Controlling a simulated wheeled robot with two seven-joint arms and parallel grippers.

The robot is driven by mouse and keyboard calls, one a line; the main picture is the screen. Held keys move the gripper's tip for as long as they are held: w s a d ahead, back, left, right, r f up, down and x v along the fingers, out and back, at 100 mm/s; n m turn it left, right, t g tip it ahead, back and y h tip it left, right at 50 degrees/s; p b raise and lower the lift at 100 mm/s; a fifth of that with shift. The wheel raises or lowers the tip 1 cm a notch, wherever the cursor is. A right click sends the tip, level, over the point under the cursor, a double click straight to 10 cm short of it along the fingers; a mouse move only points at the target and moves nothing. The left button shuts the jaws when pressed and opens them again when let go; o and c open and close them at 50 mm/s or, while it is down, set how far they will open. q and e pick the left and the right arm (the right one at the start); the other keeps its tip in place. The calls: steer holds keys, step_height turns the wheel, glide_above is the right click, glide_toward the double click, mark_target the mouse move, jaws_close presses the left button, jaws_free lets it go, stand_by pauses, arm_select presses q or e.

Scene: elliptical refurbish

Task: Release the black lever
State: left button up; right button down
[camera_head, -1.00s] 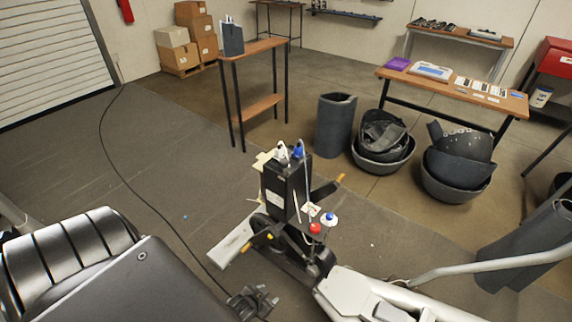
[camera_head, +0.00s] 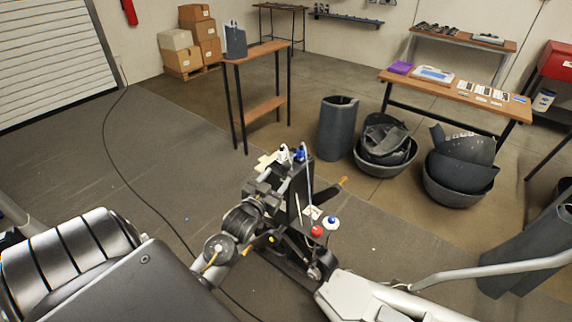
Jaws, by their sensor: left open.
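The elliptical machine (camera_head: 345,293) stands in front of me, with a dark upright box (camera_head: 304,182) on it. A dark arm with a yellow tip (camera_head: 343,181) sticks out behind the box to the right. I cannot tell for sure which part is the black lever. My left gripper (camera_head: 269,180) is open, held in front of the upper left side of the box and covering part of it. I cannot tell whether it touches anything. My right gripper is not in view.
A red knob (camera_head: 317,231) and a blue-and-white bottle-like item (camera_head: 332,222) sit on the machine right of my left gripper. A black cable (camera_head: 135,188) runs along the floor. A narrow wooden table (camera_head: 257,110) and dark bins (camera_head: 388,151) stand behind.

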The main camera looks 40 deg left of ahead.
mark_target(286, 162)
arm_select(q)
steer(key=p+x, duration=0.1)
steer(key=x, duration=0.6)
steer(key=shift+w+f, duration=0.1)
steer(key=shift+w, duration=0.25)
jaws_close()
step_height(286, 162, up, 3)
steer(key=p, duration=0.3)
steer(key=shift+a, duration=0.1)
